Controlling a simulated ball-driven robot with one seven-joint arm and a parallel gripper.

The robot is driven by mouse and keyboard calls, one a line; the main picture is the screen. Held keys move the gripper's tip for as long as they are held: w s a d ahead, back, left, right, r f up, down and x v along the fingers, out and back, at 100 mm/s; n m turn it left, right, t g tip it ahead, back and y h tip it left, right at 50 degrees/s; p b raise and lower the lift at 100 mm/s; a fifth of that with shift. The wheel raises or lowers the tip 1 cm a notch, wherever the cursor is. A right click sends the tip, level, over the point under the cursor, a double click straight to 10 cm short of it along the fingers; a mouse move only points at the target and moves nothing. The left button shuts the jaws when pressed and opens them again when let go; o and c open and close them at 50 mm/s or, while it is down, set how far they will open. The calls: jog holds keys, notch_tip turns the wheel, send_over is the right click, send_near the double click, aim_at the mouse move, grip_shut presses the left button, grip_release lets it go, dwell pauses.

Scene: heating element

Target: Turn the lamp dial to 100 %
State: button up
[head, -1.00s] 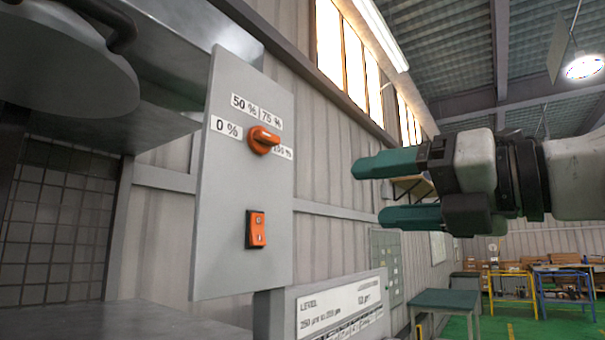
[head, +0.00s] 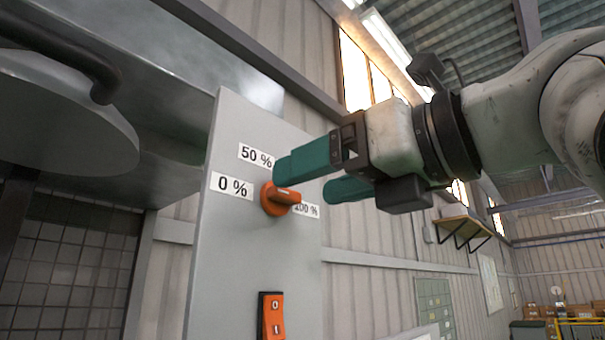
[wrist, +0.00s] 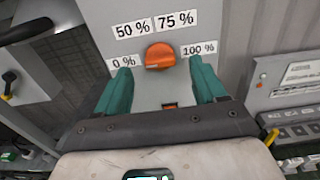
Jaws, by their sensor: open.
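The orange lamp dial (head: 280,199) sits on a grey panel (head: 235,270) among percent labels. Its grip lies roughly sideways in the head view, its right end near the 100 % label (head: 306,210). The 50 % label (head: 256,155) and 0 % label (head: 232,187) also show. My gripper (head: 308,180) is open and empty, with green fingers pointing at the panel, up and right of the dial in the head view. It hides the 75 % label there, which shows in the wrist view (wrist: 176,19). In the wrist view the dial (wrist: 160,57) appears between and beyond the fingertips; I see no clear contact.
An orange rocker switch (head: 271,315) is below the dial on the same panel. A metal hood or machine part (head: 60,110) stands to the left. A corrugated wall (head: 365,240) runs behind on the right, with a small shelf (head: 463,228).

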aim_at(282, 197)
jog(key=shift+p+x, duration=0.3)
jog(key=shift+x, duration=1.2)
jog(key=c, duration=1.1)
